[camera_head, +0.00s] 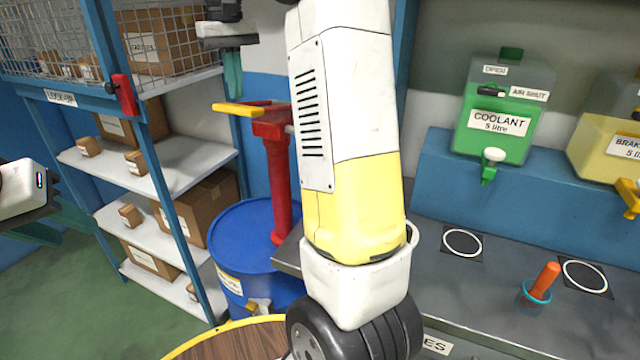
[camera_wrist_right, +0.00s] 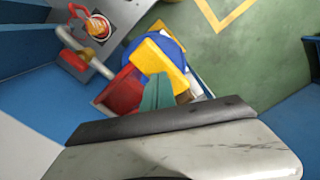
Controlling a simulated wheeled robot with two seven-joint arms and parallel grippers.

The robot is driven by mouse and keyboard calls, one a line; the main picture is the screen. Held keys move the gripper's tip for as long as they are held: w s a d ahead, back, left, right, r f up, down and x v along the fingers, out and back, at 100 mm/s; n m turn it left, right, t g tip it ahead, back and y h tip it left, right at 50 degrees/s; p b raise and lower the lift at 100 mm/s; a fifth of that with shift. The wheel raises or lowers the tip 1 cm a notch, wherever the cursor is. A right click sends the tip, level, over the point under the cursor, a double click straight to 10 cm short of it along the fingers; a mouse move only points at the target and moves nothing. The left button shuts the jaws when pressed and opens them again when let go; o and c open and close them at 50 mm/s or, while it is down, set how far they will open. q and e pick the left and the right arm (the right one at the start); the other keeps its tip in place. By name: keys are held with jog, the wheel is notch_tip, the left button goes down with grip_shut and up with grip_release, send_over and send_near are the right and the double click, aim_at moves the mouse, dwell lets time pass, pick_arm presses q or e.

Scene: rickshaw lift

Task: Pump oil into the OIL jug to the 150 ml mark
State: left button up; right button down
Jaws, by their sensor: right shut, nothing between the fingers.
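The red pump (camera_head: 275,175) with its yellow handle (camera_head: 238,109) stands on the blue drum (camera_head: 240,245). My right gripper (camera_head: 233,85) points down, shut and empty, just above the handle; I cannot tell if it touches. In the right wrist view, its teal fingers (camera_wrist_right: 158,92) are together over the yellow handle (camera_wrist_right: 152,55). A pale spout pipe (camera_wrist_right: 88,55) leads toward a jug with orange contents (camera_wrist_right: 98,26); its label and fill level are unreadable. My arm hides that jug in the head view. My left gripper (camera_head: 60,228) is at the far left, its finger gap unclear.
A grey bench (camera_head: 470,285) at right has white ring marks and a teal cup with an orange object (camera_head: 544,281). A green coolant tank (camera_head: 500,115) and a yellow tank (camera_head: 605,150) stand above it. Shelves with boxes (camera_head: 160,170) fill the left. A round wooden top (camera_head: 235,345) is in front.

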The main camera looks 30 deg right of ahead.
dwell(0.5)
jog(key=shift+f, duration=5.3)
jog(key=shift+r, duration=5.3)
notch_tip(320, 180, up, 6)
